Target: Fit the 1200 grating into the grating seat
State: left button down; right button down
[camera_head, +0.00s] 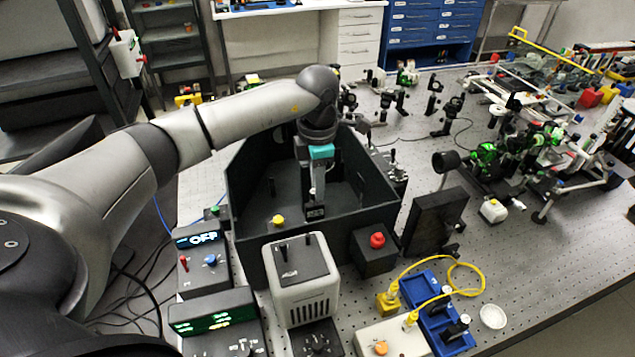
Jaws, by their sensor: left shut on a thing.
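My left gripper (313,200) reaches down from above into the open dark spectrometer box (240,215). It points straight down and is shut on a small dark block with a pale mark, likely the 1200 grating (314,212). The block is low in the box, near its front wall; I cannot read its label or tell whether it touches the floor. The grating seat cannot be made out and may be hidden below the gripper or behind the front wall. My right gripper is not in view.
The box walls stand close around the gripper. In front are a grey lamp-like unit (303,285), a box with a red button (376,243) and a controller reading OFF (201,262). A blue tray (440,318) and yellow cable lie at the front right. Optics crowd the bench behind.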

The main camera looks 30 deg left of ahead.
pick_arm(q)
jog(key=shift+f+b, duration=0.75)
jog(key=shift+f, duration=0.3)
jog(key=c, duration=0.7)
grip_release()
notch_tip(320, 180, up, 15)
jog(key=shift+r+b, duration=0.15)
jog(key=shift+b, duration=0.55)
